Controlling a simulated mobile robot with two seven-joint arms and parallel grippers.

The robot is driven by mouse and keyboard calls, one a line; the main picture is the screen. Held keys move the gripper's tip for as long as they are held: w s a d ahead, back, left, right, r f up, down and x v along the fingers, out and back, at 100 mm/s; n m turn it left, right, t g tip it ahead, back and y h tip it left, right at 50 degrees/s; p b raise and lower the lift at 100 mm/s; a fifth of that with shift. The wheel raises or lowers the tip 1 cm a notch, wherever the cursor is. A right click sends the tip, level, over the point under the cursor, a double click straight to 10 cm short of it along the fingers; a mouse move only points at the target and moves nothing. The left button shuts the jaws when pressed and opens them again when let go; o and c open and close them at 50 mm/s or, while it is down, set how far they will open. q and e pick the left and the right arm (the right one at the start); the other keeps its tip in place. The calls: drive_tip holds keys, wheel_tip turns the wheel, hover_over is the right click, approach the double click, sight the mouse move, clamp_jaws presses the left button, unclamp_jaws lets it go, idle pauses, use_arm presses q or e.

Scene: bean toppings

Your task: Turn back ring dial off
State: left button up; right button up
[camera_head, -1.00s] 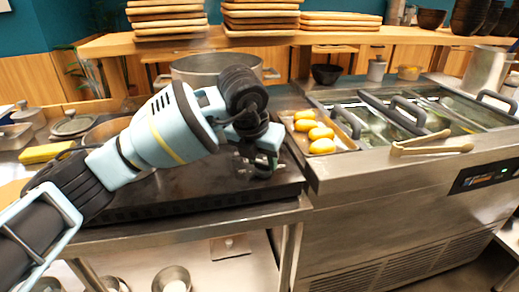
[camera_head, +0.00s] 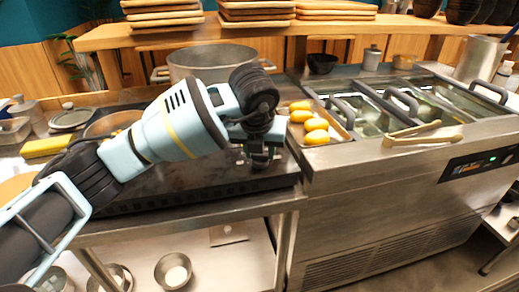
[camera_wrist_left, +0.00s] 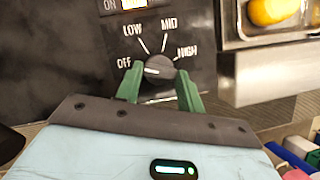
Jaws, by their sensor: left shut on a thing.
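The ring dial (camera_wrist_left: 160,66) is a dark round knob on a black panel in the left wrist view. OFF, LOW, MID and HIGH are printed around it, and its pale mark points left, toward OFF. My left gripper (camera_wrist_left: 160,78) has a green finger on each side of the dial and is shut on it. In the head view the left gripper (camera_head: 259,160) is at the right end of the black cooktop (camera_head: 150,190); the dial is hidden there. My right gripper is not in view.
A large pot (camera_head: 213,62) stands at the back of the cooktop. A tray of yellow items (camera_head: 316,125) lies just right of the gripper. Wooden tongs (camera_head: 424,134) rest on the steel counter (camera_head: 380,160). A yellow block (camera_head: 45,147) is at the left.

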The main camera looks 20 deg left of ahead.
use_arm(q)
drive_tip(key=o, duration=1)
drive_tip(key=v, duration=0.8)
